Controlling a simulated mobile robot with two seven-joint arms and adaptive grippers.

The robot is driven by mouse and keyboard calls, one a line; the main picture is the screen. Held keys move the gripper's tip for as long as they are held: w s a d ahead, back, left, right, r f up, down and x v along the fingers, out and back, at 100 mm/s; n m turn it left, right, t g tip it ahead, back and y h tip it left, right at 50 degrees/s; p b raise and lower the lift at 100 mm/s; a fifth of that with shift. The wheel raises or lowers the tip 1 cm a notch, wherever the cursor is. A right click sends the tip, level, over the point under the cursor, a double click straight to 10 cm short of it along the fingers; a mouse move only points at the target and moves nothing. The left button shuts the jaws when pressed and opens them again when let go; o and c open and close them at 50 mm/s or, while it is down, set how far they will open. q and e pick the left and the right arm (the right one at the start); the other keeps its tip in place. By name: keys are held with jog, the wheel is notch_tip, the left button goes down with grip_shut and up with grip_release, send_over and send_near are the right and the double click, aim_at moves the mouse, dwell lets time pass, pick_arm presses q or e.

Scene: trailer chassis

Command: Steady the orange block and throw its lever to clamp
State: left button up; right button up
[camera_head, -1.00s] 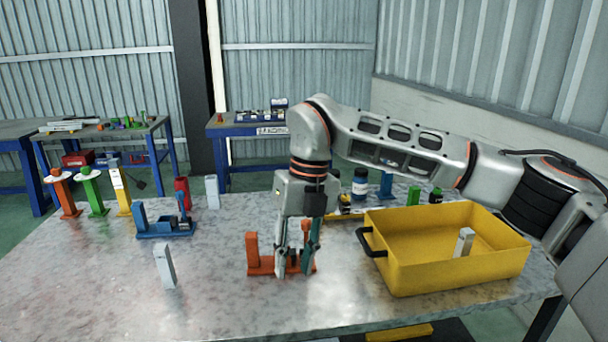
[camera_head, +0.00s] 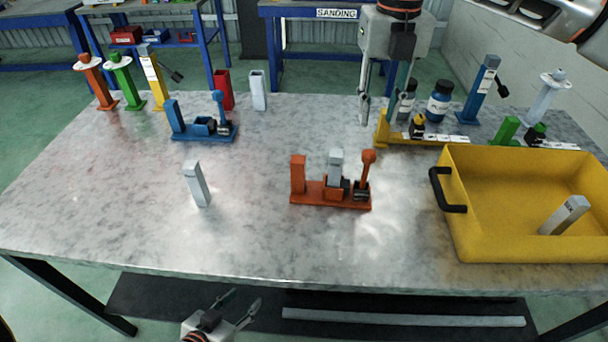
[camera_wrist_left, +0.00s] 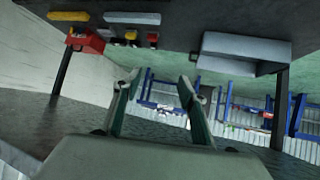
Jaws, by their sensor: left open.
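The orange block (camera_head: 325,199) sits on the table's middle. It has an upright post at its left end and a lever (camera_head: 366,172) with a round knob standing up at its right end. A light grey piece (camera_head: 335,168) stands upright on it between post and lever, beside a dark clamp part; whether they touch is unclear. My left gripper (camera_head: 243,298) is open and empty, low at the bottom beyond the table's front edge. Its spread fingers also show in the left wrist view (camera_wrist_left: 160,78). My right gripper (camera_head: 381,110) is behind the orange block, fingers apart and empty.
A yellow bin (camera_head: 475,236) with a black handle and a grey piece inside stands right. Another grey piece (camera_head: 197,184) stands left of the orange block. A blue block (camera_head: 187,134) and a yellow block (camera_head: 437,138) lie farther back. The front middle is clear.

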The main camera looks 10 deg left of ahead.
aim_at(297, 172)
pick_arm(q)
jog(key=s+d+r+n+g+h, duration=0.3)
jog(key=s+d+r+h, duration=0.1)
jog(key=d+r, duration=0.35)
jog(key=s+d+r+n+g+h, duration=0.3)
jog(key=d+r+n+h, duration=0.1)
jog(key=d+r, duration=0.35)
jog(key=w+r+n+t+h, duration=0.2)
jog(key=w+r+n+t, duration=0.35)
jog(key=r, duration=0.75)
jog(key=w+r+n+t+h, duration=0.35)
jog(key=w+r, duration=0.35)
jog(key=r, duration=0.6)
jog(key=w+a+f+n+t+y, duration=0.2)
jog(key=w+n+t+y, duration=0.7)
jog(key=n, duration=0.5)
jog(key=f+n+g+y, duration=0.1)
jog(key=f+n+y, duration=0.1)
jog(key=f+n, duration=0.1)
jog(key=f+n+g+y, duration=0.1)
jog(key=f+n+y, duration=0.1)
jog(key=f+y, duration=0.1)
jog(key=a+f+n+g+y, duration=0.1)
jog(key=f+n+g+y, duration=0.1)
jog(key=f, duration=0.3)
jog(key=shift+s+n+y, duration=0.2)
jog(key=shift+n+y, duration=0.15)
jog(key=shift+n, duration=0.45)
jog(key=shift+w+f, duration=0.1)
jog(key=shift+w, duration=3.8)
